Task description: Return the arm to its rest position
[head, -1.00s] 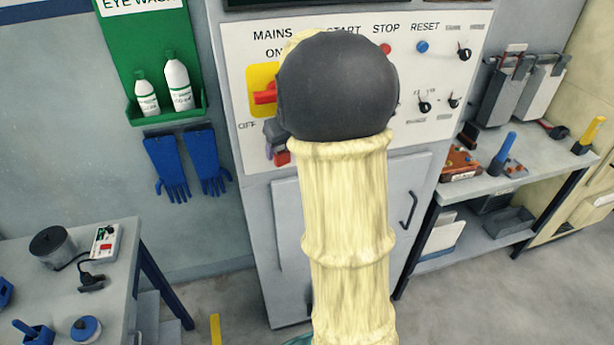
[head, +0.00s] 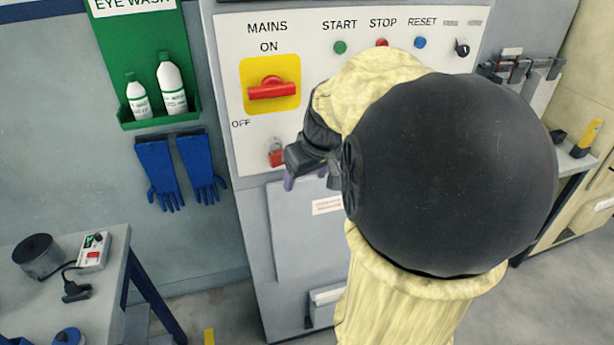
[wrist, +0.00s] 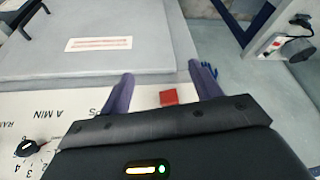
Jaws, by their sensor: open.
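My gripper (head: 306,178) is in front of the white control panel (head: 222,60), low and right of the red mains switch (head: 271,88) on its yellow plate. In the wrist view my gripper (wrist: 160,85) shows its two purple fingers spread apart with nothing held between them. A red padlock (head: 276,153) hangs on the panel just left of my gripper in the head view. In the wrist view a red block, likely that padlock (wrist: 169,97), shows between the fingers but farther off. My arm's dark elbow covers the right side of the cabinet.
Blue gloves (head: 180,170) and a green eye wash shelf (head: 160,115) are on the wall at left. A grey bench (head: 95,285) with a socket box (head: 95,250) stands at lower left. A shelf bench (head: 575,160) stands at right, partly hidden by my arm.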

